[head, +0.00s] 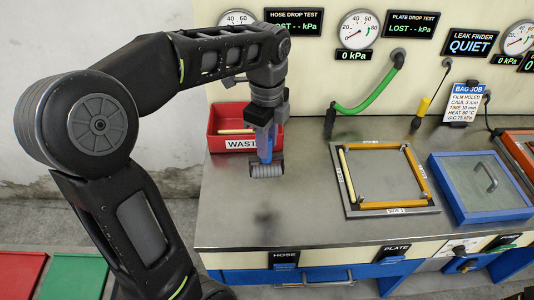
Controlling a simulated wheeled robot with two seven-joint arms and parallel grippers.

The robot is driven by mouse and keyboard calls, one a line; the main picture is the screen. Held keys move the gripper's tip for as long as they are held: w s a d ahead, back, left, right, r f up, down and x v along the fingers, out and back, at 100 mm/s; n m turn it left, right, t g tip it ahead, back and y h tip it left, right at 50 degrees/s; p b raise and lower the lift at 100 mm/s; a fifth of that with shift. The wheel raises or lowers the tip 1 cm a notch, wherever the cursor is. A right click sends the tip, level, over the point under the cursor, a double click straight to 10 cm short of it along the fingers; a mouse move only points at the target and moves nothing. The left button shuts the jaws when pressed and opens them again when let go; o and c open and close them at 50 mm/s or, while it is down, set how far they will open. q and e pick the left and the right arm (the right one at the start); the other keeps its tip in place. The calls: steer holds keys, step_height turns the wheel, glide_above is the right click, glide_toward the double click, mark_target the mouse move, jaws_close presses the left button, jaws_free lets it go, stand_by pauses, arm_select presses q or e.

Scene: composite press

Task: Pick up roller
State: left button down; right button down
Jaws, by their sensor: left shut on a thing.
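The roller has a blue handle (265,146) and a grey ribbed drum (267,170). My left gripper (264,127) comes down from above and is shut on the upper part of the handle. The handle is upright, with the drum at its lower end, over the metal bench top just in front of the red waste bin. The gripper's fingers hide the top of the handle.
The red waste bin (217,127) holds a pale stick. A plate with an orange and cream frame (431,188) lies to the right, beside a blue-framed lid (438,184). A green hose (370,97) hangs behind. The metal bench top (300,220) is clear in front.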

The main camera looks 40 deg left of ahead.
arm_select(q)
steer(key=shift+r, duration=0.1)
stand_by(0.4)
steer(key=c, duration=1.6)
jaws_free()
steer(key=shift+c, duration=0.2)
jaws_close()
